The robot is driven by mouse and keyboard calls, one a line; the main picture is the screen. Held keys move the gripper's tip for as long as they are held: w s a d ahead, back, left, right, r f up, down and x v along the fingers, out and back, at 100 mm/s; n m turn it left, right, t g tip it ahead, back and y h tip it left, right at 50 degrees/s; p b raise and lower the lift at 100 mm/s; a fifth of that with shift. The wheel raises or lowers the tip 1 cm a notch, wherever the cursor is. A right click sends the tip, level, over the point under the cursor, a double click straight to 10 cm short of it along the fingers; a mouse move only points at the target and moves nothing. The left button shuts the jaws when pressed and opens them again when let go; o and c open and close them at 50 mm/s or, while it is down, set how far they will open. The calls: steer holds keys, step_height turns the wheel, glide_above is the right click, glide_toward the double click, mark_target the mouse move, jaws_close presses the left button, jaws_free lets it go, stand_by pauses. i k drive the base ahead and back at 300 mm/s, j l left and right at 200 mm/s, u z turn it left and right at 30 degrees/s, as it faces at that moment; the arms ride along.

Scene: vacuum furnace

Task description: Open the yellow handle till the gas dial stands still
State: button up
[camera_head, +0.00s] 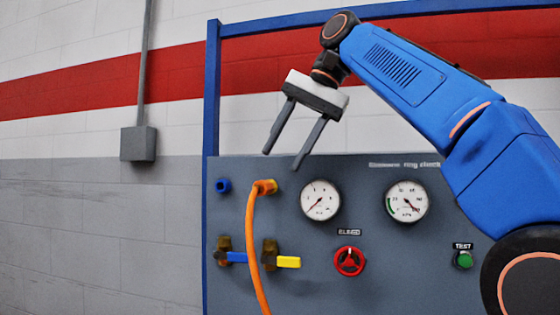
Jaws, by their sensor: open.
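The yellow handle (288,262) sits on a brass valve (270,254) at the lower left of the grey panel. It points to the right, roughly level. Two round dials are on the panel: a left dial (320,200) with its needle toward the lower left, and a right dial (407,202) with a green band and its needle toward the lower right. I cannot tell which is the gas dial. My gripper (283,160) is open and empty, fingers pointing down and left, above the orange hose fitting. It is apart from the yellow handle.
An orange hose (254,235) hangs from its fitting and passes just left of the yellow handle. A blue handle (236,257) is farther left. A blue frame post (211,120) borders the panel.

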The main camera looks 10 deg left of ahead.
mark_target(285, 261)
steer(key=k, duration=1)
